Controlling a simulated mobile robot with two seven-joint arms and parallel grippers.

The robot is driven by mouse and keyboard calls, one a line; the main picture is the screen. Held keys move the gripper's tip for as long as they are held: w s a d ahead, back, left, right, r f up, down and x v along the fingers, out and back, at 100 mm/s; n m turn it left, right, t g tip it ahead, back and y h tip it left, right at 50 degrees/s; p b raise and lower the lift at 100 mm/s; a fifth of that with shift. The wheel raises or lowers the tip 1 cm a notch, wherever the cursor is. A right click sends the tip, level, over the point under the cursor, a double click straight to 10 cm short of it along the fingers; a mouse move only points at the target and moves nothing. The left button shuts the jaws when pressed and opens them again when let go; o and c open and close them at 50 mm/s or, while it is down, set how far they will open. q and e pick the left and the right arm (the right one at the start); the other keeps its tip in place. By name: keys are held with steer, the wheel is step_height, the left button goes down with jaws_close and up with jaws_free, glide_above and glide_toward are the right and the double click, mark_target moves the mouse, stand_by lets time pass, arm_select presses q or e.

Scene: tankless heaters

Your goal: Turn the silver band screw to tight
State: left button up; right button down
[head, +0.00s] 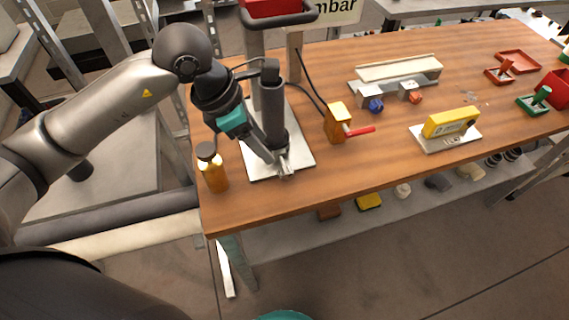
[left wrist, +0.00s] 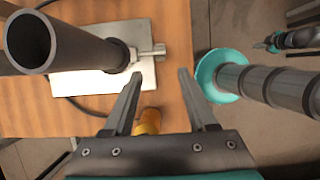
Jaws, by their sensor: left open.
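The silver band screw (head: 285,170) is a small metal piece at the foot of a dark upright pipe (head: 273,115) on a pale metal plate (head: 303,155). The left wrist view shows the screw (left wrist: 150,52) sticking out sideways from the pipe's dark collar. My left gripper (head: 272,157) is close beside the screw. In the left wrist view its two fingers (left wrist: 160,82) are apart and empty, with the screw just beyond the tips. I cannot tell whether a finger touches it. What seems my right gripper (left wrist: 272,42) shows small at the right; its jaws are unclear.
An amber bottle (head: 212,170) stands at the table's left corner. A yellow block with a red lever (head: 362,130) is right of the plate, with black cables behind. A yellow gauge (head: 450,122) lies farther right. The wooden front edge (head: 340,195) is clear.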

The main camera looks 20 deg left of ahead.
mark_target(286, 170)
arm_select(q)
steer(key=b+x, duration=0.1)
steer(key=x, duration=1)
steer(key=shift+r, duration=0.1)
jaws_close()
